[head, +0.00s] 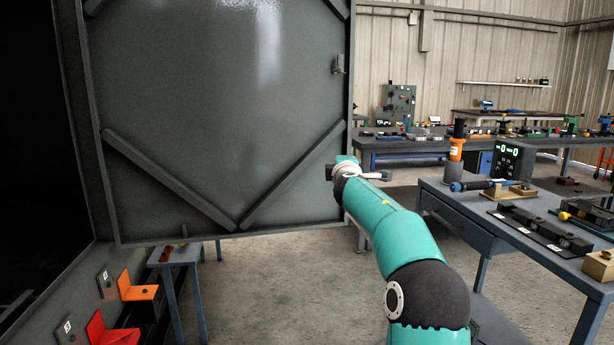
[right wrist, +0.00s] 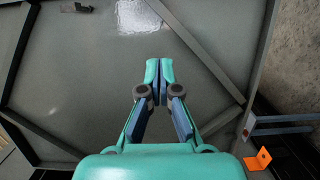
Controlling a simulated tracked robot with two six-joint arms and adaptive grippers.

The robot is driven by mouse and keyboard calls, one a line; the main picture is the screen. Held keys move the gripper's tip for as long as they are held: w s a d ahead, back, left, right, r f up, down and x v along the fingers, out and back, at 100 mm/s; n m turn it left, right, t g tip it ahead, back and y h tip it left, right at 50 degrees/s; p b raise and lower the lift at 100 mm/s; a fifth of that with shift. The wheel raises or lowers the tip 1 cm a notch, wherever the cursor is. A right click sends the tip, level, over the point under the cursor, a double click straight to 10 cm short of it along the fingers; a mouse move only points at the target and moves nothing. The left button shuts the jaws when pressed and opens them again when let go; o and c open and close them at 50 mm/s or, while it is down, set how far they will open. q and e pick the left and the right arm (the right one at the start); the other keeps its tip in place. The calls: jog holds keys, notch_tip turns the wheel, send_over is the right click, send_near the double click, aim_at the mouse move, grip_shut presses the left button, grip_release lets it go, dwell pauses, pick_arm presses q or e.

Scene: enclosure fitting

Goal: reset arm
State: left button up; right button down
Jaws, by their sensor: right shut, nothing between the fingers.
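My right arm (head: 405,245) reaches from the bottom of the head view up to the right edge of a large grey panel door (head: 230,100). Its wrist end overlaps that edge in the picture, and I cannot tell there whether it touches. In the right wrist view my right gripper (right wrist: 160,72) is shut and empty, its teal fingertips together in front of the braced grey door (right wrist: 75,80). The gap between fingertips and door is hard to judge. My left gripper is not in view.
Orange (head: 138,286) and red (head: 110,330) brackets sit at lower left, beside a dark opening. A small blue-legged table (head: 172,255) stands under the door. A grey workbench (head: 460,205) with tools and a display (head: 512,160) stands right. Bare floor (head: 285,285) lies between.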

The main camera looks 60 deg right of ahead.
jog(key=w+a+f+n+t+y, duration=0.1)
jog(key=w+a+f+y, duration=0.3)
jog(key=w+a+f, duration=0.75)
jog(key=w+a+f+n+y, duration=0.2)
jog(key=w+a+f+y, duration=0.45)
jog(key=f, duration=0.85)
jog(key=w+a+f+g+y, duration=0.1)
jog(key=w+a+f+y, duration=0.25)
jog(key=a+f, duration=1.05)
jog(key=s+a+f+m+g+y, duration=0.1)
jog(key=s+a+f+y, duration=0.15)
jog(key=a+f, duration=0.45)
jog(key=s+a+f+m+g+y, duration=0.15)
jog(key=s+a+f, duration=0.3)
jog(key=a, duration=0.45)
jog(key=s+a+f+g+y, duration=0.1)
jog(key=s+a+f+g, duration=0.15)
jog(key=a+f, duration=0.5)
jog(key=s+a+f+m+g+y, duration=0.1)
jog(key=s+a+f+m+g, duration=0.1)
jog(key=s+a, duration=0.55)
jog(key=s+a+f+m+g+y, duration=0.1)
jog(key=s+a+f+m, duration=0.3)
jog(key=s, duration=0.7)
jog(key=s+r+m+h, duration=0.1)
jog(key=s+r+m, duration=0.1)
jog(key=s, duration=0.3)
notch_tip(320, 180, up, 23)
jog(key=p, duration=2.3)
jog(key=shift+w, duration=0.35)
